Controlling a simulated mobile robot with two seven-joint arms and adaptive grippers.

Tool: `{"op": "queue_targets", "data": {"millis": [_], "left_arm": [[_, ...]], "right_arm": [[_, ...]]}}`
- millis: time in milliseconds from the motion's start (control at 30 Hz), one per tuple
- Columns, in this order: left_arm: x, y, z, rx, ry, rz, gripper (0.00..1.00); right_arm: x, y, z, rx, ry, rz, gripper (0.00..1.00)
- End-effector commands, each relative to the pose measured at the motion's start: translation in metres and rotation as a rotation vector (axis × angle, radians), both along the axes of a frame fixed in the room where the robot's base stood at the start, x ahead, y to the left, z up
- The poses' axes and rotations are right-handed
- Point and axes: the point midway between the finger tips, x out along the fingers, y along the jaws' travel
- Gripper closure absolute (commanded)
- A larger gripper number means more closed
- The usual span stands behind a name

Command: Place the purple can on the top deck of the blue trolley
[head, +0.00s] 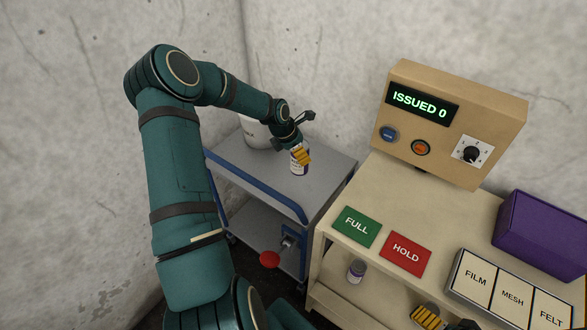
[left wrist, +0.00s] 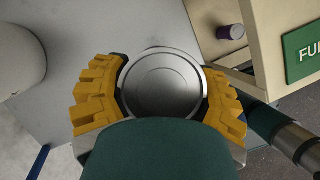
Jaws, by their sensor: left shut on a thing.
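My left gripper (head: 302,154) is shut on a can (head: 298,167) with a white and purple label. The can is upright at the top deck (head: 322,166) of the blue trolley; I cannot tell whether its base touches the deck. In the left wrist view the yellow fingers of the gripper (left wrist: 160,103) clasp both sides of the can's silver lid (left wrist: 163,82). My right gripper (head: 426,316) shows only in part at the bottom edge, its jaw state unclear.
A white drum (head: 256,135) stands on the deck's far left. A second purple-labelled can (head: 356,271) sits on a ledge below the bench's green FULL plate (head: 356,226). A dispenser box (head: 446,116) and purple bin (head: 538,236) stand on the bench. Deck around the held can is clear.

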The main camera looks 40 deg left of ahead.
Motion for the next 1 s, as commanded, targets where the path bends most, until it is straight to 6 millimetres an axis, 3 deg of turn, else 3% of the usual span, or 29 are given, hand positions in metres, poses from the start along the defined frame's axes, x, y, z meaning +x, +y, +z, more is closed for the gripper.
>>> {"op": "queue_targets", "data": {"millis": [400,800,1000], "left_arm": [[0.001,0.000,-0.066,-0.002,-0.003,0.001,0.81],[0.001,0.000,-0.109,0.000,-0.003,-0.001,0.81],[0.001,0.000,-0.115,0.002,-0.004,-0.001,0.81]], "right_arm": [[0.001,0.000,-0.004,0.000,-0.002,-0.001,0.00],[0.001,0.000,-0.004,0.000,-0.002,0.000,0.00],[0.001,0.000,-0.004,0.000,-0.002,0.000,0.00]]}}
